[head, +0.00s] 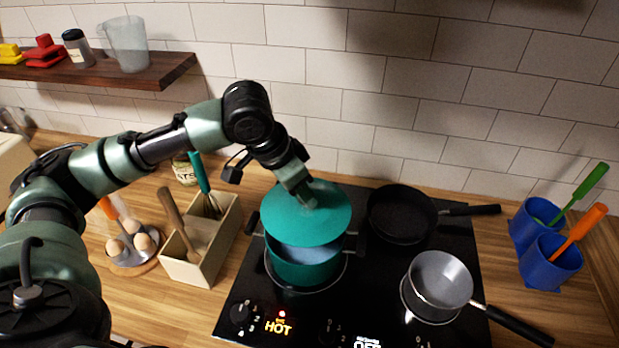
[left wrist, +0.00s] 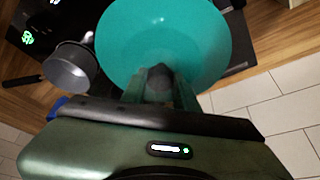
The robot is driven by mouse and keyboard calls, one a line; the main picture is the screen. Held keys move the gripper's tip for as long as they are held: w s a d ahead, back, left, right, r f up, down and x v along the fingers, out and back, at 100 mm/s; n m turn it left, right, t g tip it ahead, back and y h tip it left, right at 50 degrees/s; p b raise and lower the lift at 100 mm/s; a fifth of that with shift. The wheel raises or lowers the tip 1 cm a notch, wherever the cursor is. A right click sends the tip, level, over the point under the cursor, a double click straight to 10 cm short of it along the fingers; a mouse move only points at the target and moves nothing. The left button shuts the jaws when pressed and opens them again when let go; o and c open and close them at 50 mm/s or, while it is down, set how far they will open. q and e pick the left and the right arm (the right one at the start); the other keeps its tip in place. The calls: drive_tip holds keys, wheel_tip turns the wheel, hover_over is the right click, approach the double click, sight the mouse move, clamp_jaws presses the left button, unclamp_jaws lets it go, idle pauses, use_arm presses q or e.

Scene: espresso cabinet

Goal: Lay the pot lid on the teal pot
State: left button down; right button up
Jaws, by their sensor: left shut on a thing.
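The teal pot (head: 303,270) stands on the left front burner of the black cooktop. The teal pot lid (head: 325,222) is above the pot, tilted, with a gap at the front through which the pot's inside shows. My left gripper (head: 308,198) is shut on the lid's knob from above. In the left wrist view the lid (left wrist: 165,35) fills the upper middle, and the gripper fingers (left wrist: 160,82) meet at its knob; the pot is hidden behind it there. Whether the lid's back edge touches the pot rim, I cannot tell. My right gripper is not in view.
A black frying pan (head: 400,215) and a grey saucepan (head: 440,282) sit on the cooktop (head: 370,320) to the right. A utensil box (head: 205,250) stands close left of the pot. Blue holders (head: 548,258) stand far right. A display reads HOT.

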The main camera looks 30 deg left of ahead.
sight(301, 208)
use_arm(q)
drive_tip(key=shift+s+r, duration=0.15)
drive_tip(key=shift+s, duration=0.2)
drive_tip(key=shift+w, duration=0.15)
drive_tip(key=shift+w+p, duration=0.15)
drive_tip(key=shift+p, duration=0.65)
drive_tip(key=shift+f+b, duration=0.3)
drive_tip(key=shift+f, duration=1.9)
drive_tip(key=shift+f+b, duration=0.3)
drive_tip(key=shift+f, duration=0.3)
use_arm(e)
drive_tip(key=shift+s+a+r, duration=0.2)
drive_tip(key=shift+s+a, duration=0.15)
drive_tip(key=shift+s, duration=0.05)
